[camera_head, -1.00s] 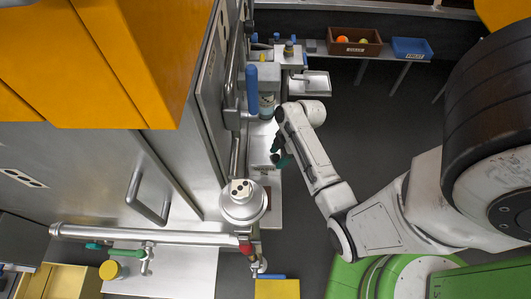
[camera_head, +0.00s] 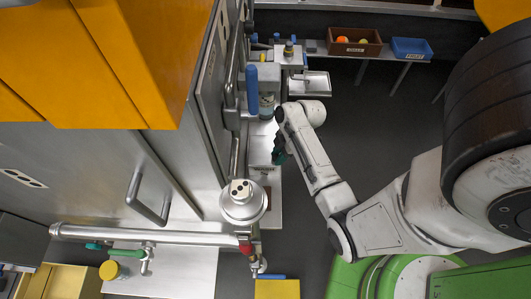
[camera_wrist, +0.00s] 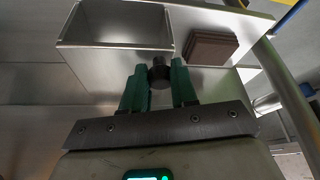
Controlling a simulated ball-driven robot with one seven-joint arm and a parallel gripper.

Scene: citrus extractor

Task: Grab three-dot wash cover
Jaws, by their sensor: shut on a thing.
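In the wrist view my gripper (camera_wrist: 158,82) has its green fingers closed on a dark round knob (camera_wrist: 159,72). The knob stands at the front edge of a pale metal cover or box (camera_wrist: 205,85), beside an open metal bin (camera_wrist: 115,55). In the head view my gripper (camera_head: 279,152) is over the narrow metal counter, at a pale box-like cover (camera_head: 259,150); its fingers hide the knob. A small marking shows on the cover's near face, too small to read, so I cannot confirm three dots.
A brown crate (camera_head: 354,48) and blue bin (camera_head: 411,49) sit at the back. Open floor lies right of the counter.

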